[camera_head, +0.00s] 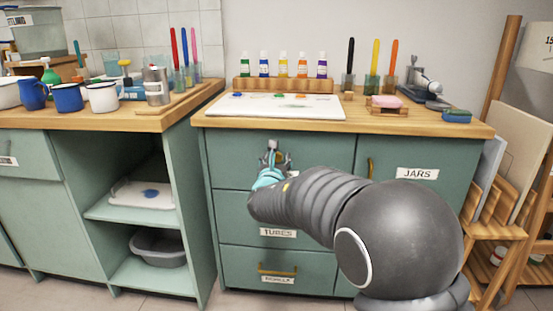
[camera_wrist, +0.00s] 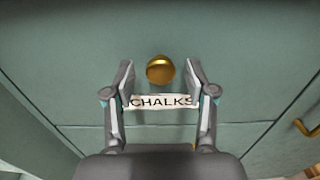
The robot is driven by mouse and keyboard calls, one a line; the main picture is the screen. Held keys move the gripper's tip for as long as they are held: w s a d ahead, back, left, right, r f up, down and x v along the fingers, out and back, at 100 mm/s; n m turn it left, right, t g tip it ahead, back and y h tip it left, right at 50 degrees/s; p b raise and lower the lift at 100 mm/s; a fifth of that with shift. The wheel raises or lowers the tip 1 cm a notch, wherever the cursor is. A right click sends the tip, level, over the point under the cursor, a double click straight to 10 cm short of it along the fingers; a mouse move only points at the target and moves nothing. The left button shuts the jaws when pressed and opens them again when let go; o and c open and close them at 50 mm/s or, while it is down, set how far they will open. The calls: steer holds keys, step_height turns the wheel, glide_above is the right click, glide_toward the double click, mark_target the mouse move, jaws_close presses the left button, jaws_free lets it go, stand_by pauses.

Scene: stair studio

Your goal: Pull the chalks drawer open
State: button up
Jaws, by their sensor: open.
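The chalks drawer (camera_wrist: 80,95) is the top drawer of the green cabinet, and its front looks flush in the wrist view. A round brass knob (camera_wrist: 160,69) sits just above a white label (camera_wrist: 160,101) reading CHALKS. My gripper (camera_wrist: 160,75) is open, with one finger on each side of the knob; I cannot tell whether either finger touches it. In the head view my gripper (camera_head: 273,155) is in front of the top drawer (camera_head: 232,154), and it and my arm hide the knob and most of the label.
Below are a drawer labelled TUBES (camera_head: 278,233) and a lower drawer with a brass handle (camera_head: 277,269). A JARS door (camera_head: 417,174) is at the right. The worktop above holds a white board (camera_head: 280,112) and paint bottles (camera_head: 283,66). Open shelves (camera_head: 130,210) stand left.

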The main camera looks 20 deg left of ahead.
steer(key=shift+w, duration=0.1)
jaws_close()
